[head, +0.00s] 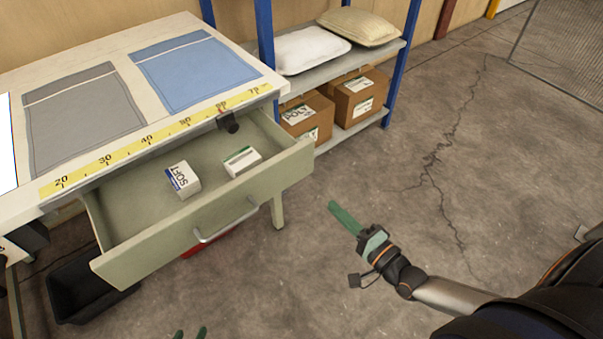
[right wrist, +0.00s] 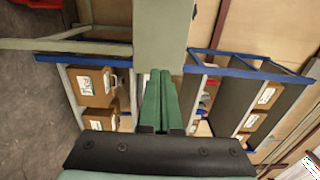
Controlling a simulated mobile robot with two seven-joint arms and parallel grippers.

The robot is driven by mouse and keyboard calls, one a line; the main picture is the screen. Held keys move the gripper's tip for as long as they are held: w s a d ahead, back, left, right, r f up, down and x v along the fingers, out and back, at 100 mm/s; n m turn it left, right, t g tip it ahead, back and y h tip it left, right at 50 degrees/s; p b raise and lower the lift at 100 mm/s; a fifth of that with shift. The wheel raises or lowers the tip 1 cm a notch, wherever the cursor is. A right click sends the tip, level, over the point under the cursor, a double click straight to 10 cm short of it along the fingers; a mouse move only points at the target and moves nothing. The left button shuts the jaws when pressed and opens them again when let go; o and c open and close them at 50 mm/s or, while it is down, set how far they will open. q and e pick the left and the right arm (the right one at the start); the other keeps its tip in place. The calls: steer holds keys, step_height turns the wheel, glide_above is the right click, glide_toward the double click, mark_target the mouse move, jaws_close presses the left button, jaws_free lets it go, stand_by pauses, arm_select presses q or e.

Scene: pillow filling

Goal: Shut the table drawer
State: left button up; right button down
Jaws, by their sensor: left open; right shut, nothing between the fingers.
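The table drawer (head: 140,215) is pulled out from under the worktable (head: 110,125). Its front panel (head: 160,245) carries a metal bar handle (head: 226,222).
Grey (head: 82,115) and blue (head: 195,70) fabric pieces lie on the tabletop. A blue-post shelf (head: 345,60) with pillows and cardboard boxes (head: 357,95) stands behind. A black bin (head: 75,290) is on the floor beneath the drawer.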

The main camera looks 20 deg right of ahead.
mark_target(294, 170)
arm_select(q)
steer(key=shift+w+d+f+b, duration=0.1)
steer(key=shift+d+f+b, duration=0.15)
steer(key=shift+b, duration=0.2)
arm_select(e)
steer(key=x, duration=1.3)
steer(key=shift+s+a, duration=0.1)
